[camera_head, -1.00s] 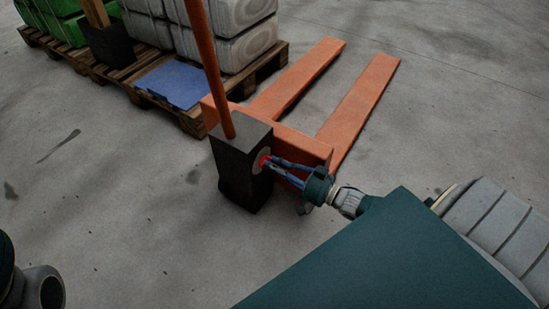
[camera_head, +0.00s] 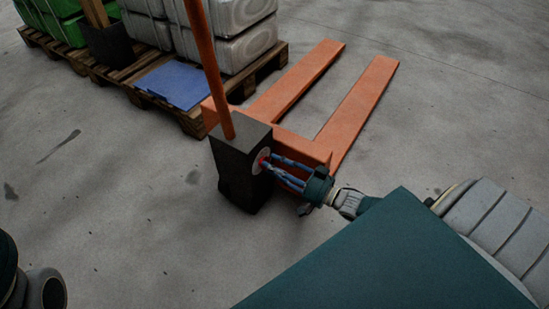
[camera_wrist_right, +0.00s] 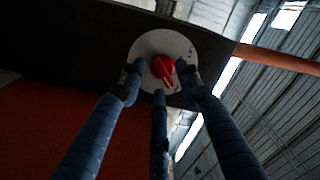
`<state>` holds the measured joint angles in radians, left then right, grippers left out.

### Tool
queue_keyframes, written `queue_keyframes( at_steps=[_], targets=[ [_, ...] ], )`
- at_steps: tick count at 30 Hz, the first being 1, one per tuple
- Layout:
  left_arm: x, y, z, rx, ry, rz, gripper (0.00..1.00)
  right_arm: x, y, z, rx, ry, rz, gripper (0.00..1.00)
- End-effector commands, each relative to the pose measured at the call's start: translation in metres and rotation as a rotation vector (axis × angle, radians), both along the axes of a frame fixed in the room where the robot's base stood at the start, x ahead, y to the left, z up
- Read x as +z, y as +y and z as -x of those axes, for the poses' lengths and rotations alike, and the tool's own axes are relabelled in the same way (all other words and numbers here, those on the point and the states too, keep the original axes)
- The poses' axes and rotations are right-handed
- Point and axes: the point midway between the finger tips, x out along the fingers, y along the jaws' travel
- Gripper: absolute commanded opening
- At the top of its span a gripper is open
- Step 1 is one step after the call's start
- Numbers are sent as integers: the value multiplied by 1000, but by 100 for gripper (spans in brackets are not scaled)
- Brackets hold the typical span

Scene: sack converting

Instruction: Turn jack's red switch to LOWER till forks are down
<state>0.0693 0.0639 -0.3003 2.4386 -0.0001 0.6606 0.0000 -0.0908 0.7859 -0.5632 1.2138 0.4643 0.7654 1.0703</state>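The orange pallet jack has a dark housing (camera_head: 240,172) with a round pale dial plate (camera_head: 261,160) on its side. The red switch (camera_wrist_right: 162,67) sits at the plate's centre in the wrist view, with a pale mark toward its lower right; the lettering is too small to read. My right gripper (camera_head: 275,164) is in front of it. Its blue fingers (camera_wrist_right: 160,82) are spread around the switch, with gaps at the sides; it looks open. The forks (camera_head: 358,108) lie low over the floor; whether they touch it I cannot tell. My left gripper is out of view.
A wooden pallet (camera_head: 190,121) carries stacked pale sacks (camera_head: 243,45), green sacks (camera_head: 67,30) and a blue sheet (camera_head: 174,84) behind the jack. The orange handle (camera_head: 207,65) rises from the housing. The concrete floor at left and right is clear.

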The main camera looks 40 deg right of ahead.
Motion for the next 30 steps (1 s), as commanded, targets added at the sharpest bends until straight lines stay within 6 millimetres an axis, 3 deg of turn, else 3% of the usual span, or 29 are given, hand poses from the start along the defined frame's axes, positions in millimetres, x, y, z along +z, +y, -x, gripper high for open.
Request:
queue_keyframes(
  at_steps=[8, 21, 30],
  targets=[
    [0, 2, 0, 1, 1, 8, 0, 0, -3, 5, -1, 0, 1, 33],
    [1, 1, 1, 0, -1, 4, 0, -1, -35, 84, -1, 3, 1, 33],
    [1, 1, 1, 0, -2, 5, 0, 0, -46, 110, -1, 0, 0, 33]
  ],
)
